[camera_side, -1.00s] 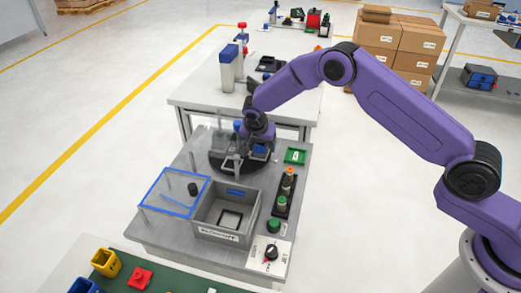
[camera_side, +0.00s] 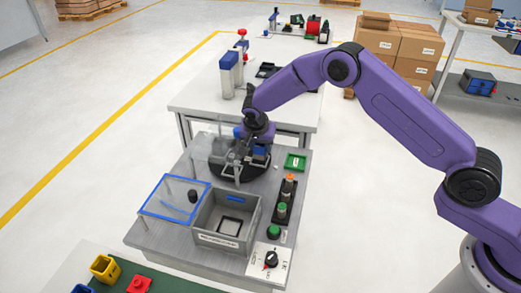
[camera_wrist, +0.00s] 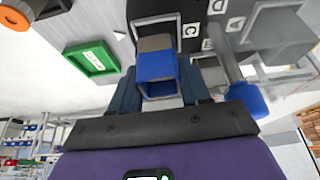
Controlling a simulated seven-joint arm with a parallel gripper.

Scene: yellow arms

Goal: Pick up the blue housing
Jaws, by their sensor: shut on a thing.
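The blue housing (camera_wrist: 156,68) is a small open box with a grey part at its far end. In the wrist view it sits between the two dark fingers of my gripper (camera_wrist: 158,88), which is shut on it. It is at a grey frame by the label C, on a dark round plate (camera_side: 226,171). I cannot tell whether it is clear of the frame. In the side view the housing (camera_side: 260,151) shows just below my gripper (camera_side: 256,146), partly hidden by the wrist.
A clear cover (camera_side: 203,146) and a blue knob (camera_wrist: 248,100) are close beside my gripper. A green tray (camera_side: 295,162) lies to the right. A grey bin (camera_side: 208,238), a blue-framed clear stand (camera_side: 160,212) and a button row (camera_side: 284,202) fill the front of the table.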

